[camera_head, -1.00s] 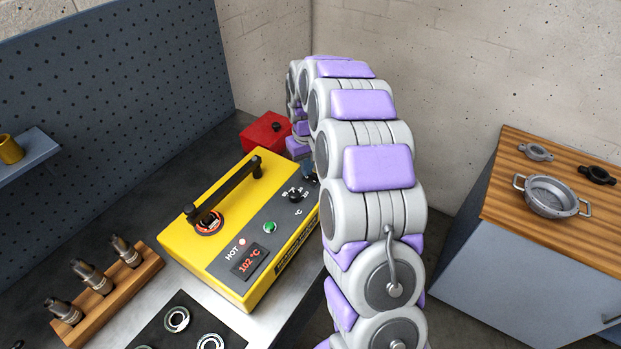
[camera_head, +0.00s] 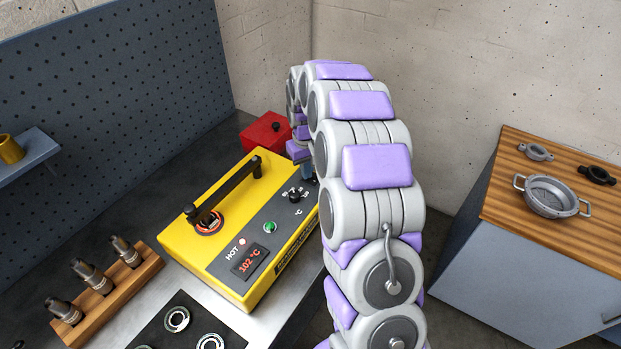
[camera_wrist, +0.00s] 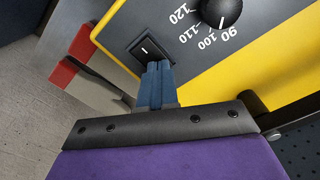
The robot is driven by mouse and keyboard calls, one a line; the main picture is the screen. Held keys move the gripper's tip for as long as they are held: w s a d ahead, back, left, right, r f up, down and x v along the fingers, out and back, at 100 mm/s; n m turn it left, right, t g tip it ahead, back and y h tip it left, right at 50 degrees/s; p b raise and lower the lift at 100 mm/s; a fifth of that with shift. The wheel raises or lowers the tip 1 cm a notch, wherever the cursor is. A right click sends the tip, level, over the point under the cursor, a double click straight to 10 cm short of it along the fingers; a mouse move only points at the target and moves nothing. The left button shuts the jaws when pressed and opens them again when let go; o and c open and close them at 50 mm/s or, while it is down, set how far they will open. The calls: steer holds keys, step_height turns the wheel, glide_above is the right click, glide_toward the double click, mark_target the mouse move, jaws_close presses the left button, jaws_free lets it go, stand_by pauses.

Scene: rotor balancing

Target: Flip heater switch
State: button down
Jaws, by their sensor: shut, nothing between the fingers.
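The yellow heater (camera_head: 190,245) sits on the bench with a grey control panel, a display reading 102 °C, a green lit button and a temperature knob (camera_head: 295,196). The knob also shows in the wrist view (camera_wrist: 221,10). The black rocker switch (camera_wrist: 146,49), with a white line mark, is beside the dial numbers in the wrist view. My gripper (camera_wrist: 157,72) is shut and empty, its blue fingertips at the switch's lower edge. I cannot tell whether they touch it. In the head view my gripper (camera_head: 307,172) is at the panel's far end, and the switch is hidden.
A red box (camera_head: 266,132) stands just behind the heater. A black handle (camera_head: 228,190) arches over the heater's top. A wooden rack (camera_head: 110,290) with several metal holders and a dark tray (camera_head: 190,325) with rings lie in front. A wooden-topped cabinet (camera_head: 500,205) stands at right.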

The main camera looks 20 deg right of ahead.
stand_by(0.3)
steer(key=shift+r+p, duration=1.7)
steer(key=shift+r, duration=1.65)
steer(key=s+a+r, duration=0.4)
steer(key=s, duration=0.4)
steer(key=s+a+r, duration=0.4)
steer(key=s+r, duration=0.1)
steer(key=s, duration=0.4)
steer(key=s+a+g, duration=0.1)
steer(key=s+a, duration=0.1)
steer(key=s, duration=1)
steer(key=s+a, duration=0.1)
steer(key=s, duration=1.1)
steer(key=shift+a+f+m+g, duration=0.4)
steer(key=shift+f, duration=0.05)
